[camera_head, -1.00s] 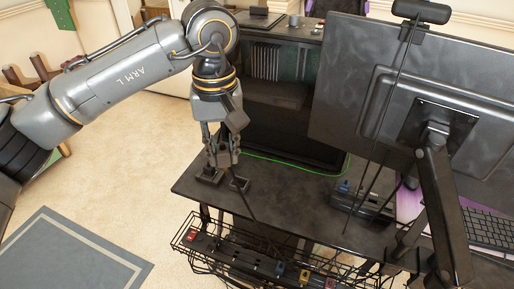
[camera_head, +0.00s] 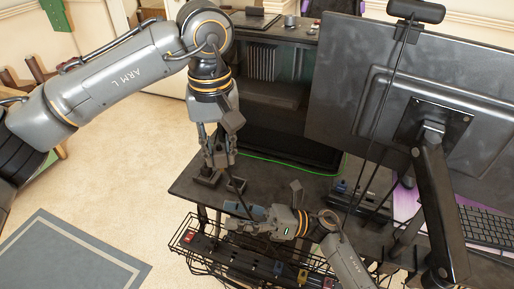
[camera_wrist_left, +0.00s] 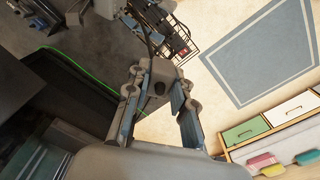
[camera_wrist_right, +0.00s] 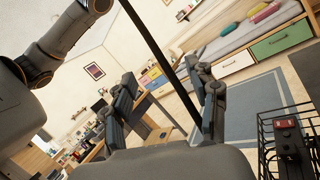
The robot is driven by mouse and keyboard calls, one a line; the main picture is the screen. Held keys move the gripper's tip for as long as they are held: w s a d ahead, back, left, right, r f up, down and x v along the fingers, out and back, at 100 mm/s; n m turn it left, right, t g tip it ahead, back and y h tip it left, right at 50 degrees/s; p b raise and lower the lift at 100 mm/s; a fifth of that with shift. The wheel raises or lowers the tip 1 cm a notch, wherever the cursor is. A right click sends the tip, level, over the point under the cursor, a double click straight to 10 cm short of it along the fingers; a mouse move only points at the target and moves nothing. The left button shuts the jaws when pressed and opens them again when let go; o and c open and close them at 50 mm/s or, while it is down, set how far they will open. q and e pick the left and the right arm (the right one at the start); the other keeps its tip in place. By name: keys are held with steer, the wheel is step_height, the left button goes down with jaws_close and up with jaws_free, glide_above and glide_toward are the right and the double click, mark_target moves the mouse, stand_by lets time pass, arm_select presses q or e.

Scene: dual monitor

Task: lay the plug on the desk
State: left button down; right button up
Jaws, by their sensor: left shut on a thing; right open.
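My left gripper (camera_head: 222,162) is low over the left end of the dark desk (camera_head: 300,185), pointing down. In the left wrist view it is shut on a grey block, the plug (camera_wrist_left: 155,88), which sits between its fingertips. In the head view the fingers mostly hide the plug. A black cable (camera_head: 243,203) slants down from there toward the desk's front edge. My right gripper (camera_head: 238,215) is open at that edge, below the left one. In the right wrist view the cable (camera_wrist_right: 150,45) passes between its spread fingers, not gripped.
A wire basket (camera_head: 185,238) with a power strip hangs under the desk's front edge. A monitor (camera_head: 400,85) on an arm and a keyboard (camera_head: 487,228) are to the right. A green cable (camera_head: 285,165) lies behind.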

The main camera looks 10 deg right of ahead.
mark_target(216, 152)
steer(key=w+d+r+n+g+h, duration=0.1)
steer(key=d+r+n+h, duration=0.15)
steer(key=r, duration=0.55)
steer(key=w+d+r+n+g+h, duration=0.15)
steer(key=r+n, duration=0.25)
steer(key=r, duration=0.5)
steer(key=shift+y, duration=0.4)
steer(key=a, duration=0.6)
steer(key=shift+w+a+f, duration=0.15)
steer(key=shift+a+f, duration=0.05)
steer(key=shift+a, duration=0.05)
jaws_close()
arm_select(q)
steer(key=c, duration=1.1)
jaws_free()
steer(key=shift+o, duration=0.2)
